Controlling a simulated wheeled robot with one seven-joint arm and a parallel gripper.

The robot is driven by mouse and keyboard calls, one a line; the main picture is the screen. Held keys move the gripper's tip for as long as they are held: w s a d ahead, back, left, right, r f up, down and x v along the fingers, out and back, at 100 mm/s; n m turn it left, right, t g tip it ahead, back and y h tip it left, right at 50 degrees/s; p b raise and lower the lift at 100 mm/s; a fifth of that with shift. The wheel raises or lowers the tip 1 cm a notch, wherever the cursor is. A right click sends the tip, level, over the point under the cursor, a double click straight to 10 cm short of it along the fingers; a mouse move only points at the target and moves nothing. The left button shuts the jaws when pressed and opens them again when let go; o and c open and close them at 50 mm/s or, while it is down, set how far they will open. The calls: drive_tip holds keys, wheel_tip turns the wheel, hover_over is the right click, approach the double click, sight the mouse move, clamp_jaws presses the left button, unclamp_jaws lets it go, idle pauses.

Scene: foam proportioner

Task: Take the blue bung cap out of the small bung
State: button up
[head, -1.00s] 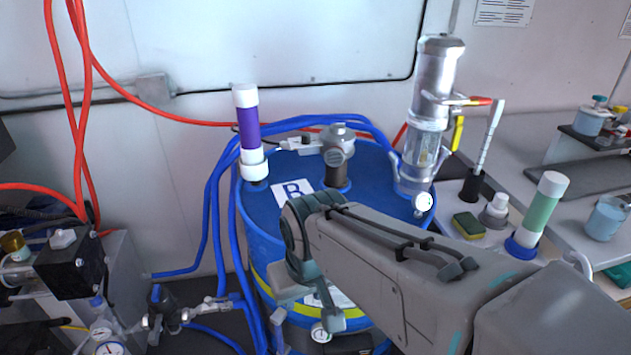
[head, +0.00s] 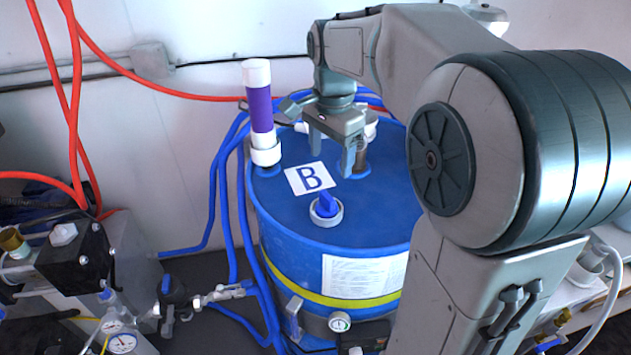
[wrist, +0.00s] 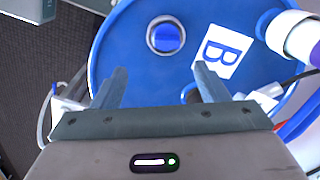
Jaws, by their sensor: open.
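The blue bung cap (head: 326,204) sits in the small bung (head: 328,217), a pale ring in the top of the blue drum (head: 375,215), near its front edge. In the wrist view the cap (wrist: 166,37) shows as a blue disc inside the grey ring, beyond the fingertips and above the gap between them. My gripper (head: 332,157) hangs over the drum top, behind and above the cap. In the wrist view the two fingers of my gripper (wrist: 162,82) are wide apart with nothing between them.
A white label with a B (head: 310,178) lies on the drum top beside the bung. A purple and white tube (head: 260,112) stands at the drum's left edge. A dark fitting (head: 361,155) stands behind my gripper. Blue hoses (head: 222,190) run down the drum's left side.

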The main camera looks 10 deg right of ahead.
drive_tip(key=w+m, duration=0.2)
hover_over(327, 195)
wheel_tip(327, 195, down, 8)
drive_tip(key=shift+w+a+r, duration=0.1)
drive_tip(key=shift+w+r, duration=0.05)
drive_tip(key=shift+s+f+p, duration=0.2)
drive_tip(key=shift+f+p, duration=0.3)
drive_tip(key=shift+f, duration=2.25)
drive_tip(key=c, duration=1.1)
